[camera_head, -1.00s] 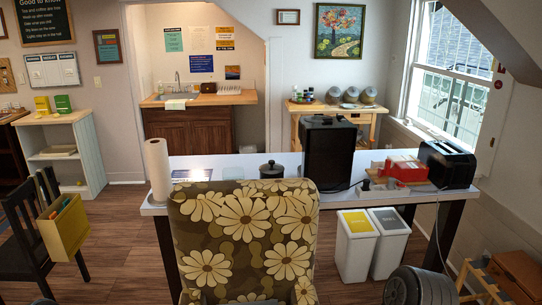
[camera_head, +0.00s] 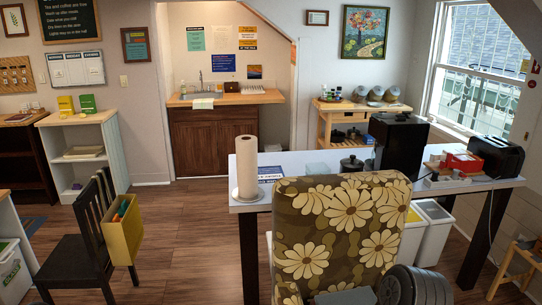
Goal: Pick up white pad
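No thing in view is clearly the white pad. A small pale flat item (camera_head: 318,169) lies on the white table, right of a printed blue-and-white sheet (camera_head: 267,173); it is too small to tell what it is. A pale flat stack (camera_head: 84,152) lies on the middle shelf of the white shelf unit at the left. A whitish cloth (camera_head: 203,103) hangs over the front of the sink counter. Neither of my grippers shows in the head view. A dark rounded part of mine shows at the bottom right.
The flowered armchair (camera_head: 345,225) blocks the front of the white table (camera_head: 225,203). A paper towel roll (camera_head: 247,165) stands at its left end. A black chair (camera_head: 85,250) with a yellow holder (camera_head: 123,230) stands at left. The wooden floor (camera_head: 190,235) between them is clear.

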